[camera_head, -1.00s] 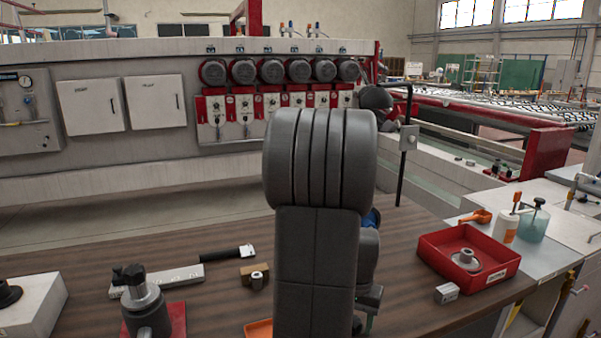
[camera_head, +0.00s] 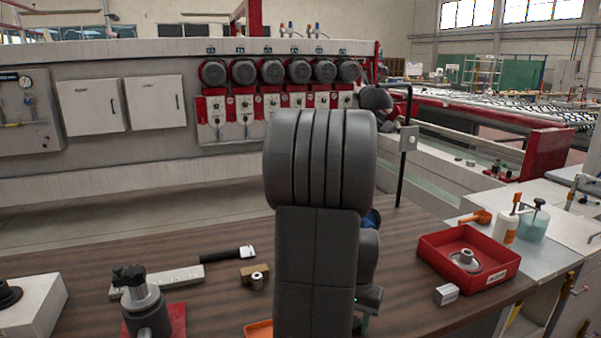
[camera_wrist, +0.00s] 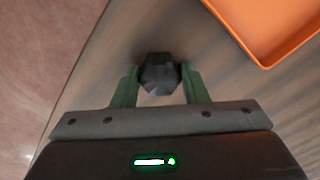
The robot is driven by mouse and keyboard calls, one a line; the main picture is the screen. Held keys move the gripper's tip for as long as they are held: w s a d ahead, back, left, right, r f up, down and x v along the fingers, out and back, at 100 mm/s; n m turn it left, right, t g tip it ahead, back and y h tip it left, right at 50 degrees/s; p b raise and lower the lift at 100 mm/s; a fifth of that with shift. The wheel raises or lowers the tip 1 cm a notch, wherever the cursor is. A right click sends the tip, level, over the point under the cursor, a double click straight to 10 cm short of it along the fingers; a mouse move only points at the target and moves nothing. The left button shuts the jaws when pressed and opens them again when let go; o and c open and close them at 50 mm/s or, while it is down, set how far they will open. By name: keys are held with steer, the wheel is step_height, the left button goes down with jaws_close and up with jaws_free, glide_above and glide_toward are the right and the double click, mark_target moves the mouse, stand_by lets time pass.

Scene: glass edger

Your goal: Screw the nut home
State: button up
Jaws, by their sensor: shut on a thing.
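My gripper (camera_wrist: 158,88) shows in the wrist view, its two green fingers shut on a dark, many-sided nut (camera_wrist: 160,68). The nut sits between the fingertips over the brown wooden bench top. Whatever is under the nut is hidden, so I cannot tell whether it is on a thread. In the head view my arm covers the nut and the fingertips. Only a small part of my wrist, with a green light, shows beside the arm there.
An orange tray (camera_wrist: 268,22) lies close by at the upper right of the wrist view. In the head view, a red tray (camera_head: 431,257) and small metal block (camera_head: 446,295) are right; a black-knobbed fixture (camera_head: 143,301), long-handled metal bar (camera_head: 178,280) and brass-coloured block (camera_head: 249,273) are left.

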steer(key=shift+r+p, duration=2.8)
steer(key=shift+r, duration=0.75)
